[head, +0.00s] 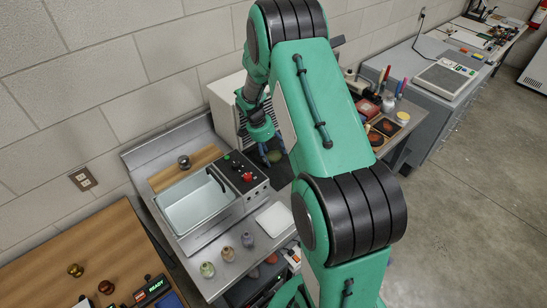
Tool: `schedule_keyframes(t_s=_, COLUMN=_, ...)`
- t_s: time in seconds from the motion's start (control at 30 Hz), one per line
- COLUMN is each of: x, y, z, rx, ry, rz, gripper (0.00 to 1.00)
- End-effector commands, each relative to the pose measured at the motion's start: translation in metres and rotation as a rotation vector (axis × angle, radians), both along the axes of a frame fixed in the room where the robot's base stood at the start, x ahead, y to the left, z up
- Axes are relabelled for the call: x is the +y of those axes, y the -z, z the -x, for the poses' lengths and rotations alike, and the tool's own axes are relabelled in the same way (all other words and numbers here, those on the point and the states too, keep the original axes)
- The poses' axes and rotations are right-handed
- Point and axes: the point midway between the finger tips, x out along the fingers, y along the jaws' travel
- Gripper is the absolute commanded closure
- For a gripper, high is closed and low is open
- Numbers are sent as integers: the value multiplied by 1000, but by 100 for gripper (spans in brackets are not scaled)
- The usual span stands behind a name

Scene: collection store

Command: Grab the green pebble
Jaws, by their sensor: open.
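My gripper (270,155) points down over a dark spot between the steel sink unit and the table behind my arm. Its jaws are open, though its fingers are small and partly hard to make out. A rounded olive-green thing (274,156) shows right at the fingertips; it looks like the green pebble, but it is too small to be sure, and I cannot tell if the fingers touch it. A greyish-green lump (207,269) stands on the front of the steel counter, well away from my gripper, beside two other small lumps (228,254) (248,240).
The steel counter (215,285) holds a sink basin (195,205), a control box with a red knob (247,177) and a white pad (274,219). A crowded table with brushes (384,80) lies right of my arm. A wooden table (95,240) is lower left. Floor at right is clear.

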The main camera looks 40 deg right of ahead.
Motion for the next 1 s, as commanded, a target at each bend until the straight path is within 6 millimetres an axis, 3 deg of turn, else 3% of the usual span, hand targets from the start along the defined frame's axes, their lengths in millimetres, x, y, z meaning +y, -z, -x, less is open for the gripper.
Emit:
schedule_keyframes(t_s=0.43, x=0, y=0, z=0, rx=0, ry=0, rz=0, gripper=30)
schedule_keyframes(t_s=0.73, x=0, y=-1, z=-1, rx=-1, ry=0, rz=0, gripper=87)
schedule_keyframes(t_s=1.0, x=0, y=-2, z=-1, rx=-2, ry=0, rz=0, gripper=88)
